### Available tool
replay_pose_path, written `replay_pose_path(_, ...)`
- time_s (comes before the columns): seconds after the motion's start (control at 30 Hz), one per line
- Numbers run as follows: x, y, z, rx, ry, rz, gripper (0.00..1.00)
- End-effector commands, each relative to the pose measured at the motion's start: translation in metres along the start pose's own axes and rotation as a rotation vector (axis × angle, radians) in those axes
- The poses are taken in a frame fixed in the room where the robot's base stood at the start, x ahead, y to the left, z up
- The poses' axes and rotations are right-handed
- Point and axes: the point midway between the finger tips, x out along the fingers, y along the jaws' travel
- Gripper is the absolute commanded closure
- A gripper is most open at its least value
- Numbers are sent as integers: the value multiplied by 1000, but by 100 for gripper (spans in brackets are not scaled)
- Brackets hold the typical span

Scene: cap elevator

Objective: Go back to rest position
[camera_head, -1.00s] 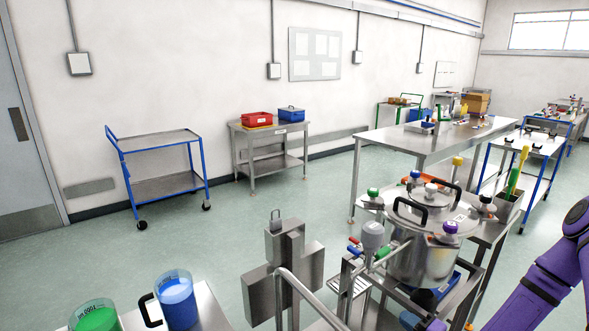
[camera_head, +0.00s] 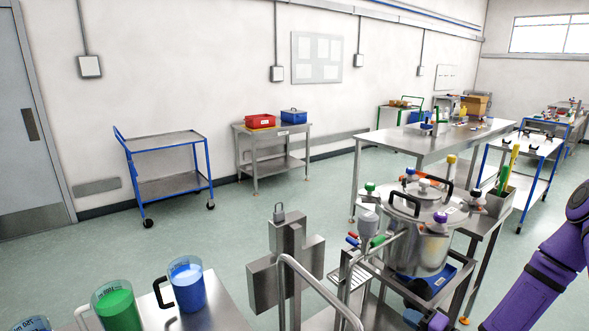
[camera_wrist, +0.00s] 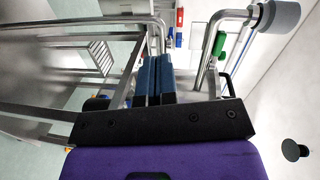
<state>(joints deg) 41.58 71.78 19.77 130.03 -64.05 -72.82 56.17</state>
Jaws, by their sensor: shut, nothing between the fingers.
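In the wrist view my gripper (camera_wrist: 154,80) points ahead with its two dark blue fingers pressed together and nothing between them. It is low beside the metal frame of a steel stand.
A steel post with a curved handrail (camera_head: 288,262) stands left of the pot. Blue (camera_head: 187,288) and green (camera_head: 116,308) jugs stand on a table at the lower left. A blue trolley (camera_head: 168,165) is by the wall. The floor between is open.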

Motion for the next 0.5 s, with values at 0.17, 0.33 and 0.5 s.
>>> replay_pose_path(0.17, 3, -10, -10, -91, -27, 81, 100)
replay_pose_path(0.33, 4, -25, -26, -218, -60, 195, 100)
replay_pose_path(0.5, 3, -49, -46, -376, -93, 346, 100)
